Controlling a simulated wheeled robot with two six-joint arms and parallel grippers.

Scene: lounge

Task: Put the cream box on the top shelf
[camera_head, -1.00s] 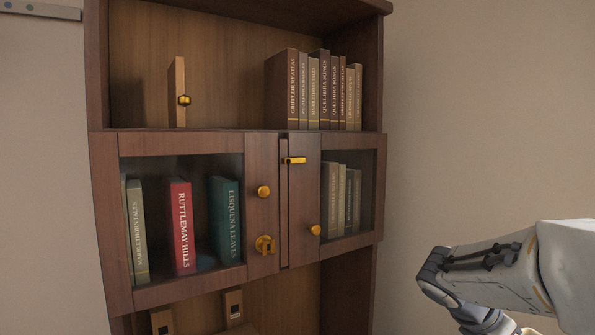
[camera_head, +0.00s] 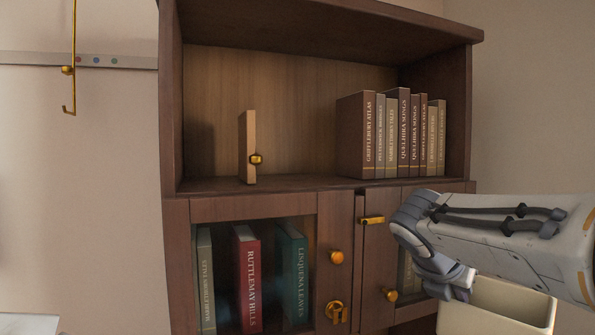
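The cream box (camera_head: 490,318) is at the bottom right, partly cut off by the picture's edge and partly behind my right arm. It appears in front of the cabinet's right side, below the top shelf (camera_head: 300,186); what supports it is out of view. My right arm comes in from the right, its wrist bent down beside the box's upper left edge. The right gripper's fingers are hidden or out of frame, so its hold on the box cannot be seen. The top shelf has a clear stretch between a wooden upright (camera_head: 247,150) and a row of books (camera_head: 388,135). My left gripper is not in view.
Below the shelf are two glazed cabinet doors with brass knobs (camera_head: 336,257) and a brass latch (camera_head: 371,220); books show behind the left glass. The bookcase side walls and top board frame the shelf. A brass hook (camera_head: 70,90) hangs on the left wall.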

